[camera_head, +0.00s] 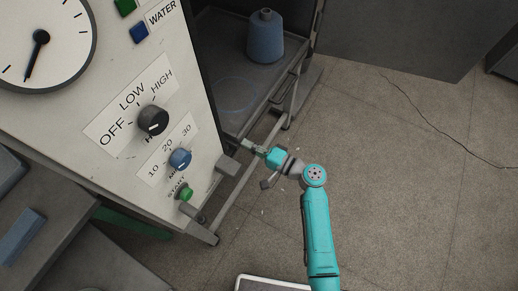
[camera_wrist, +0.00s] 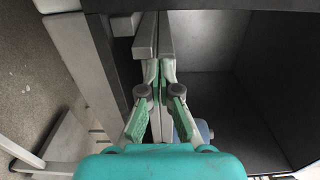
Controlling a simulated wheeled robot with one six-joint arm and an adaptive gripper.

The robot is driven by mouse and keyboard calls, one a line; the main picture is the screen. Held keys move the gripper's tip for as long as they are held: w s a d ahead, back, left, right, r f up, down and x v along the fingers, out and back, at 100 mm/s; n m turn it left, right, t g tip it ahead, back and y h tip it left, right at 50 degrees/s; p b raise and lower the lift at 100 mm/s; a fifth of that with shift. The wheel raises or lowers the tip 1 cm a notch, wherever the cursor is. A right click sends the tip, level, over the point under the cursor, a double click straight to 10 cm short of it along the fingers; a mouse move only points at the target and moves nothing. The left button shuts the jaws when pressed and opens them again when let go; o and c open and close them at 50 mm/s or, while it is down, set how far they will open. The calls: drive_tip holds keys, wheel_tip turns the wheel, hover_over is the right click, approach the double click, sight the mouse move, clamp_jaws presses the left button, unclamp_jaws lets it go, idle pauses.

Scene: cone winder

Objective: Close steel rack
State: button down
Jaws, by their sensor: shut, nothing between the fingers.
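The steel rack (camera_head: 222,65) is a dark grey tray in a metal frame, standing out to the right of the white control panel in the head view. A blue cone (camera_head: 265,42) stands upright at its far end. My gripper (camera_head: 245,145) is shut and empty at the rack's near edge, beside the lower part of the panel. In the wrist view my gripper (camera_wrist: 159,72) has its fingers together in front of a grey bar. I cannot tell whether they touch it. A bit of blue (camera_wrist: 204,130) shows behind the right finger, mostly hidden.
The control panel (camera_head: 100,110) carries a dial, a black knob (camera_head: 153,121), a blue knob (camera_head: 180,158) and a green start button (camera_head: 186,194). A grey frame rail (camera_head: 240,188) runs below my gripper. Bare floor (camera_head: 400,170) lies open to the right. A grey table stands at lower left.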

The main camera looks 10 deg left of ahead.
sight(223, 133)
drive_tip(key=shift+w+a, duration=0.1)
drive_tip(key=shift+a, duration=0.2)
drive_tip(key=x, duration=0.9)
drive_tip(key=shift+a, duration=0.1)
